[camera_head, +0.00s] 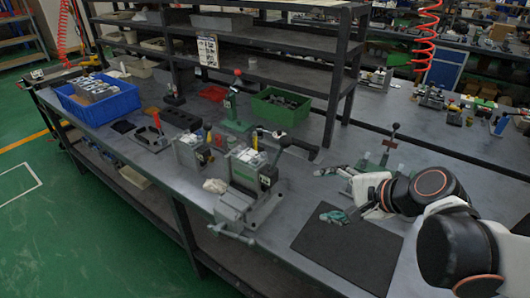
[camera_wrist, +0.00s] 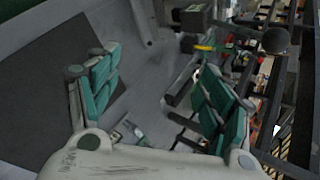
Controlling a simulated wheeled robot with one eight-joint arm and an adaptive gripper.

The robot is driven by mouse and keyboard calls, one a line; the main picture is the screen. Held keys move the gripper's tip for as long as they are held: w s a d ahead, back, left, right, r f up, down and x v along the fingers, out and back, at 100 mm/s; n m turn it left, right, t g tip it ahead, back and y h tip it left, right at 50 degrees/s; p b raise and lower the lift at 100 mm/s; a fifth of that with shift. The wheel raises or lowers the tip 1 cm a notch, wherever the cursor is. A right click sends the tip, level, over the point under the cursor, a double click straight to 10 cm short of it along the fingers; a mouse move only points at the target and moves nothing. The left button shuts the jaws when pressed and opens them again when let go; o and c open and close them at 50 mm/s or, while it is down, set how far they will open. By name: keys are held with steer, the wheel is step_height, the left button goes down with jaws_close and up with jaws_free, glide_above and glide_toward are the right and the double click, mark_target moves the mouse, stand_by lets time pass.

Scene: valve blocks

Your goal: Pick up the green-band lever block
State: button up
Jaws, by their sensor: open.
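My gripper (camera_head: 330,193) is open and empty above the right part of the bench, beside the dark mat. Its two teal-padded fingers stand wide apart in the wrist view (camera_wrist: 158,95). I cannot tell for sure which thing is the green-band lever block. An upright lever with a dark knob (camera_head: 390,140) stands just behind my gripper, its foot partly hidden by my arm. A lever with a red knob on a green base (camera_head: 236,112) stands farther back. In the wrist view a small grey and green piece (camera_wrist: 130,131) shows low between the fingers, too blurred to name.
A dark mat (camera_head: 345,250) lies at the bench's front. A grey vise (camera_head: 245,208) and blocks with black faces (camera_head: 190,152) are left of it. A blue bin (camera_head: 120,105) and a green bin (camera_head: 280,112) hold parts. A shelf rack (camera_head: 335,85) rises behind.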

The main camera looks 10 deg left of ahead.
mark_target(275, 172)
steer(key=w+a+f+m+y, duration=0.1)
steer(key=w+a+m+y, duration=0.2)
steer(key=a, duration=0.2)
steer(key=w+a+f+m+y+p, duration=0.1)
steer(key=w+a+m+y, duration=0.1)
steer(key=a+m, duration=0.2)
steer(key=w+a+f+m+y, duration=0.1)
steer(key=w+a+m+y, duration=0.2)
steer(key=a, duration=0.3)
steer(key=shift+w+a+m+y+p, duration=0.3)
steer(key=shift+w+a+m+p, duration=0.1)
steer(key=shift+m, duration=0.2)
steer(key=shift+b+x, duration=1.05)
steer(key=shift+x, duration=1.95)
jaws_close()
